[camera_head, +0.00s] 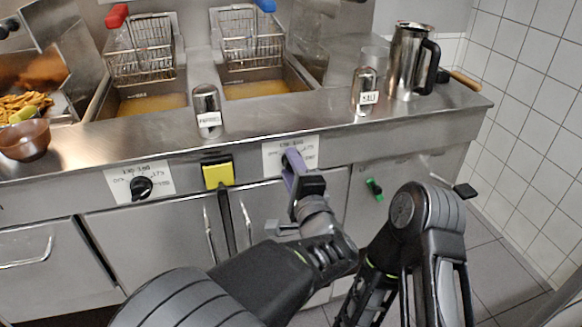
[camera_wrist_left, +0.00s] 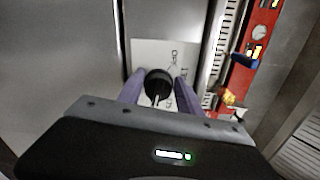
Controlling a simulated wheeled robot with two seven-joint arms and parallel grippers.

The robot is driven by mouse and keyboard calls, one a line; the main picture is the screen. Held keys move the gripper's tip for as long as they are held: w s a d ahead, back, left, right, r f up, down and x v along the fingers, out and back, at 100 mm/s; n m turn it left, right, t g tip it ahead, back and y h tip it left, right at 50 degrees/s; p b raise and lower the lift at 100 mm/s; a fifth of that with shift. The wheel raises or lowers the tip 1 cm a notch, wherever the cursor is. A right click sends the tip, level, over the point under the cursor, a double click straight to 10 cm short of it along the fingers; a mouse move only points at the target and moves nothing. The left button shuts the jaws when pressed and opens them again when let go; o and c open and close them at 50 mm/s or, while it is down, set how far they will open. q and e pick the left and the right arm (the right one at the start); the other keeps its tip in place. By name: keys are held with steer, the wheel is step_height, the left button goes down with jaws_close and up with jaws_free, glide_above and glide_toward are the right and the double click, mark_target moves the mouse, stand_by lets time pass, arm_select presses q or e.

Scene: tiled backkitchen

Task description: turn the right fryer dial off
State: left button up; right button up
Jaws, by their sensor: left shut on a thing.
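The right fryer dial (camera_wrist_left: 158,84) is a round black knob with a pale pointer mark on a white label plate. In the wrist view it sits between the two purple fingers of my left gripper (camera_wrist_left: 160,90), which is shut on it. The pointer mark faces the bottom of that view; the plate's lettering is partly covered. In the head view my left gripper (camera_head: 292,165) is at the right label plate (camera_head: 308,150) on the counter front and hides the dial. My right gripper is not seen; only parts of my right arm show.
A left dial (camera_head: 141,187), a yellow box (camera_head: 217,172) and a green valve handle (camera_head: 374,189) are on the front. Above stand a pepper shaker (camera_head: 207,108), a salt shaker (camera_head: 364,92), a steel jug (camera_head: 408,65) and fryer baskets (camera_head: 252,45). Cabinet handles (camera_head: 210,235) project below.

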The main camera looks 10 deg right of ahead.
arm_select(q)
steer(key=shift+c, duration=0.7)
